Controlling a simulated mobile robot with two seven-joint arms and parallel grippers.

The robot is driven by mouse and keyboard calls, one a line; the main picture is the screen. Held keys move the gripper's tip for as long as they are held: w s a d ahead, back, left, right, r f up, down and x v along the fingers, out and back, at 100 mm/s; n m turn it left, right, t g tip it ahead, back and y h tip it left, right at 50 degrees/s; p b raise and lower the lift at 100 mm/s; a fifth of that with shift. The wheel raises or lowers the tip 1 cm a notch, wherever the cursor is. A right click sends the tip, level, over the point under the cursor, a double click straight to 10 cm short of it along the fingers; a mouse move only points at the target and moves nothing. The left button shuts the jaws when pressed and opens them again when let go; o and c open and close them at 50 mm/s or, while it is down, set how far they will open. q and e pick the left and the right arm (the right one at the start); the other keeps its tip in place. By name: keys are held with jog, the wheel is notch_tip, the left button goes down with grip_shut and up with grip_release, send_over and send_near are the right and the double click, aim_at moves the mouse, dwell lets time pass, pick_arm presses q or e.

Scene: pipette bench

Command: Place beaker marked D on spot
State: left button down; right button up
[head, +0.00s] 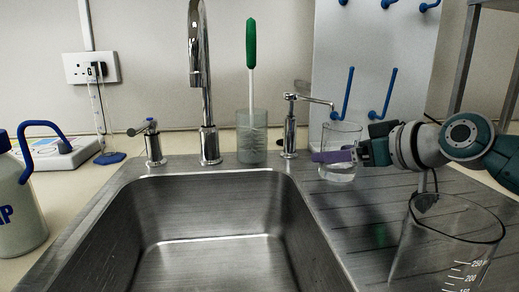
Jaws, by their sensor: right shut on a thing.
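A small clear glass beaker (342,173) is at the back of the ridged drainboard, just right of the slim tap with the thin spout. My right gripper (333,156) comes in from the right and is shut on this beaker, with a purple finger across its side. The beaker looks upright; I cannot tell whether its base touches the drainboard. No letter D is readable on it, and I cannot make out a marked spot. A larger clear beaker (440,255) with printed volume marks is in the right foreground. My left gripper is not in view.
The empty steel sink (220,205) fills the middle, with a tall tap (209,145) behind it. A glass with a green-handled brush (251,145) stands at the back rim. A white bottle (20,215) is at left. The pegboard (350,60) rises behind the gripper.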

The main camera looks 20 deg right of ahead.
jog(key=shift+f, duration=0.2)
jog(key=o, duration=1.2)
jog(key=shift+r, duration=0.2)
jog(key=shift+s+r, duration=0.1)
jog(key=shift+s, duration=0.05)
jog(key=p+v, duration=0.3)
jog(key=v, duration=0.8)
jog(key=shift+s+r, duration=0.1)
jog(key=shift+s, duration=0.2)
